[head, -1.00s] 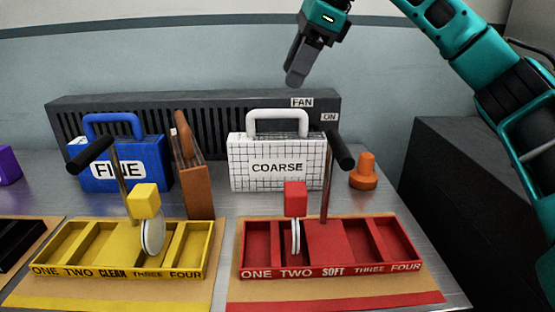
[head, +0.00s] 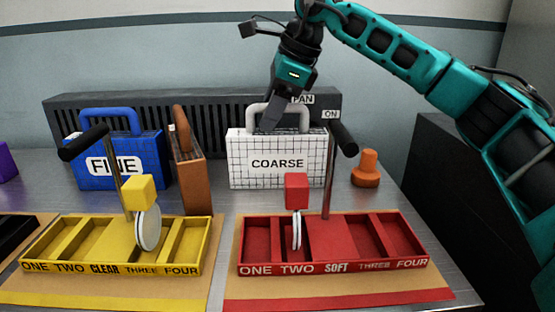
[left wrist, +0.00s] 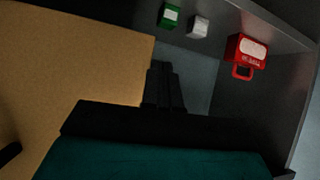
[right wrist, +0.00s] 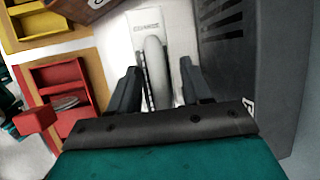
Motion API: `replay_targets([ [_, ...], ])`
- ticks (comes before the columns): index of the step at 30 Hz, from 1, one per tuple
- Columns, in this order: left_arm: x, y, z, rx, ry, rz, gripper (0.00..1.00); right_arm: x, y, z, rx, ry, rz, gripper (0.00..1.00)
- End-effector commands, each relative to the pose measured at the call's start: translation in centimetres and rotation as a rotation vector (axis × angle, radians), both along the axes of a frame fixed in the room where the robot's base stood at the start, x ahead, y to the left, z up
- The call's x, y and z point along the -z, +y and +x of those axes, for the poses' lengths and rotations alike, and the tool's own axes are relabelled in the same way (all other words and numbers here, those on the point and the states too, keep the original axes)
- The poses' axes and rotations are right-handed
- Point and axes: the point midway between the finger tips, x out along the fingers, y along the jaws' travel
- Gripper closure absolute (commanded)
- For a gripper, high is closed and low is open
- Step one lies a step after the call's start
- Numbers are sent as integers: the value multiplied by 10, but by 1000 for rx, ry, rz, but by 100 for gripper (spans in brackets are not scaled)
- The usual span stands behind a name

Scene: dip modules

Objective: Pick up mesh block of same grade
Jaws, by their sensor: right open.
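The white gridded block labelled COARSE (head: 277,172) stands upright on the metal bench, with a light grey arched handle on top. The blue block labelled FINE (head: 140,172) stands to its left with a blue handle. My right gripper (head: 270,122) is at the COARSE block's handle. In the right wrist view the open fingers (right wrist: 160,95) lie on either side of the pale handle (right wrist: 156,70), apart from it. My left gripper (left wrist: 165,85) shows only in the left wrist view, dark, away from both blocks; its jaw state is unclear.
A yellow tray (head: 110,268) and a red tray (head: 335,264) sit in front, each with a black-handled lever. A brown holder (head: 190,180) stands between the blocks. An orange knob (head: 366,170) is at right. A dark vented unit (head: 200,120) runs behind.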

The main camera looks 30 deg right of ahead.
Motion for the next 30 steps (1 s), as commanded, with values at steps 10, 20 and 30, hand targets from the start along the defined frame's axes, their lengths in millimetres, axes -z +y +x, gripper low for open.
replay_targets([
  [10,-5,-1,3,1,-14,-3,100,-1,0,0,0,0,0,79],
  [20,-1,1,1,5,-6,5,100,-1,0,0,0,0,0,100],
  [30,1,1,0,5,-2,6,100,-2,0,0,0,-1,1,100],
])
